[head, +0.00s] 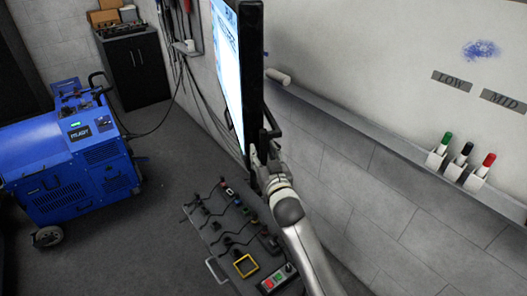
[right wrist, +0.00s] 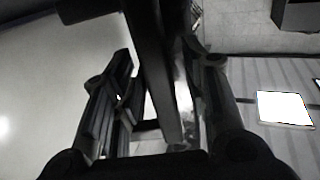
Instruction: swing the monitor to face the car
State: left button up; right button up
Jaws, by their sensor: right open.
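The monitor (head: 228,65) is seen nearly edge-on in the head view, its lit screen turned to the left and its dark back to the right. A dark handle (head: 271,122) stands out from its back edge. My right gripper (head: 264,163) is at the monitor's lower edge, just below the handle. In the right wrist view my right gripper (right wrist: 160,70) is open, with a dark bar (right wrist: 158,60) running between its fingers; I cannot tell whether they touch it. My left gripper is not in view. No car is clearly seen.
A blue wheeled machine (head: 68,160) stands at the left. A control panel (head: 240,235) with knobs and buttons lies below the monitor. A whiteboard (head: 400,50) with a marker ledge (head: 370,125) runs along the right wall. A dark cabinet (head: 133,68) stands at the back. Grey floor between is clear.

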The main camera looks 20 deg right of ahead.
jog(key=shift+w, duration=0.2)
grip_shut()
dwell(0.3)
